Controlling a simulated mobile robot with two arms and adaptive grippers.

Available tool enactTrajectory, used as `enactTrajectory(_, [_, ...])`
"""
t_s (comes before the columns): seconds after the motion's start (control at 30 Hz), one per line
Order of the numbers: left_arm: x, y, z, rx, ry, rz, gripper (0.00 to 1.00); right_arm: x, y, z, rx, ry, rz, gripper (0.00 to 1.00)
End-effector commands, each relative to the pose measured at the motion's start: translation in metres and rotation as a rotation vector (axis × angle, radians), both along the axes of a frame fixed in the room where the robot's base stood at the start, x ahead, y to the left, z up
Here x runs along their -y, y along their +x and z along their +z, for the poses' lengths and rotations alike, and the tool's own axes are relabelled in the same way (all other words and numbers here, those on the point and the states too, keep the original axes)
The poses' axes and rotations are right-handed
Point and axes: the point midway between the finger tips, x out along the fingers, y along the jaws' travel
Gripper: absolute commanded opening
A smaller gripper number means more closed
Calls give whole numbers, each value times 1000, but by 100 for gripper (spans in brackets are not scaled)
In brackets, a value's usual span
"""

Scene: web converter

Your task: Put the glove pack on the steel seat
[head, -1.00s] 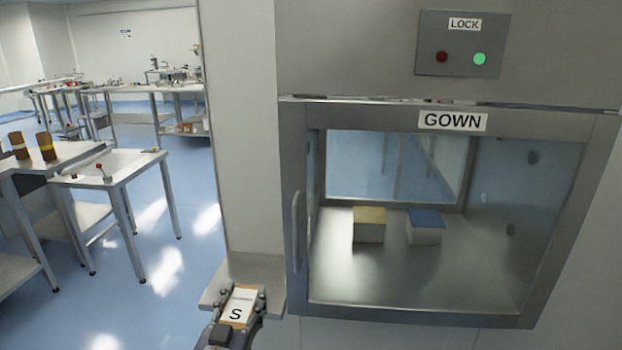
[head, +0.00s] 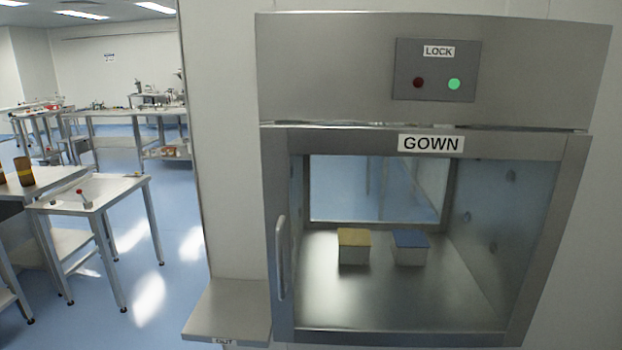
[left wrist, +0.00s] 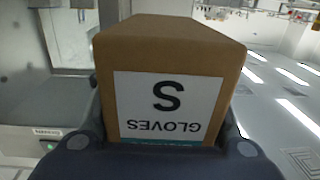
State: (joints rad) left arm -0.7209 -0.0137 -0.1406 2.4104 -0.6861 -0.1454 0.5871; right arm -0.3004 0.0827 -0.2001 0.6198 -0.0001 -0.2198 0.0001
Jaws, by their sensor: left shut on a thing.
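The glove pack (left wrist: 168,100) is a brown cardboard box with a white label reading S and GLOVES, upside down in the left wrist view. My left gripper (left wrist: 160,142) is shut on it, with dark fingers at both sides of the box. Neither the gripper nor the pack shows in the head view now. A flat steel ledge (head: 228,312) juts out below the wall column, left of the hatch; it is bare and may be the steel seat, but I cannot tell for certain. My right gripper is in neither view.
A steel hatch marked GOWN (head: 431,143) has a closed glazed door with a handle (head: 281,258) on its left. Inside stand a yellow-topped box (head: 354,247) and a blue-topped box (head: 410,248). The lock panel (head: 436,70) shows green. A steel table (head: 90,192) stands left, with open floor beside it.

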Motion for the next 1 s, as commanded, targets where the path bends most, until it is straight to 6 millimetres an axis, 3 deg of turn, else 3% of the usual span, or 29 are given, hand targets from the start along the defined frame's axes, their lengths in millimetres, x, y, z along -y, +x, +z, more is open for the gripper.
enactTrajectory(0.1, [-1,-18,-6,-4,2,5,16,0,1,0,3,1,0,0])
enactTrajectory(0.27, [-2,-28,-8,-1,8,5,16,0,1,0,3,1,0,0])
enactTrajectory(1.0, [-1,-29,-8,0,8,4,16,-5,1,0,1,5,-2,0])
